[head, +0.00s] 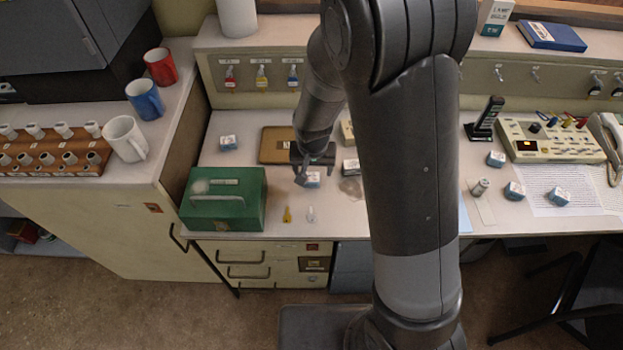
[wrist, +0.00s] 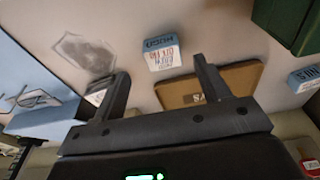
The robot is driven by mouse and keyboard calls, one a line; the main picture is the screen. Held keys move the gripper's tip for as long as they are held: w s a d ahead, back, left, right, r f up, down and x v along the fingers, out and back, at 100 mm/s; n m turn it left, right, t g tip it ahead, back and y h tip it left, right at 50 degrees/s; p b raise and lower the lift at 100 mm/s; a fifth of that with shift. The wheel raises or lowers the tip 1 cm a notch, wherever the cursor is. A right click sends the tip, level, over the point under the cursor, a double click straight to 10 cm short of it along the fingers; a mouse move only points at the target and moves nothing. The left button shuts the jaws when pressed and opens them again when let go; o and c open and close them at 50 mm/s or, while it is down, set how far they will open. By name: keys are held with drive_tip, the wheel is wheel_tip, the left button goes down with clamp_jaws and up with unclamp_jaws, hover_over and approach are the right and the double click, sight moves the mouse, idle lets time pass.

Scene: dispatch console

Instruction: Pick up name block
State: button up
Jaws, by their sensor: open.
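Small white name blocks with blue sides and printed lettering lie on the desk. One name block (head: 313,180) is right below my gripper (head: 314,168) in the head view. In the wrist view this block (wrist: 162,52) lies ahead of my gripper (wrist: 162,72), between the lines of the two fingers, its lettering upside down. The fingers are spread and empty. Another name block (head: 228,143) lies to the left, and it shows at the right edge of the wrist view (wrist: 305,75). More blocks (head: 496,159) lie at the right of the desk.
A green box (head: 224,208) stands left of my gripper, and a brown board (head: 276,146) lies behind it. A yellow piece (head: 287,214) and a pale piece (head: 310,214) are near the front edge. My arm hides the desk's middle. A console (head: 545,140) stands right.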

sight(311, 177)
drive_tip(key=shift+w+a+f, duration=0.1)
drive_tip(key=shift+w+f, duration=0.15)
drive_tip(key=shift+f, duration=1)
drive_tip(key=shift+w+a+f, duration=0.1)
drive_tip(key=shift+w+f, duration=0.1)
drive_tip(key=shift+f, duration=1.05)
drive_tip(key=shift+c, duration=0.2)
drive_tip(key=c, duration=1)
drive_tip(key=shift+r, duration=0.1)
drive_tip(key=shift+r, duration=0.8)
wheel_tip(311, 177, up, 3)
drive_tip(key=shift+f, duration=0.1)
drive_tip(key=s+d+r, duration=0.1)
drive_tip(key=d+r, duration=0.1)
drive_tip(key=d, duration=0.1)
drive_tip(key=s+d+r, duration=0.1)
drive_tip(key=d+r, duration=0.1)
drive_tip(key=d, duration=0.2)
drive_tip(key=d+r, duration=0.2)
drive_tip(key=d, duration=0.2)
drive_tip(key=shift+s+d+r, duration=0.2)
drive_tip(key=shift+s+r, duration=0.05)
drive_tip(key=shift+s, duration=0.15)
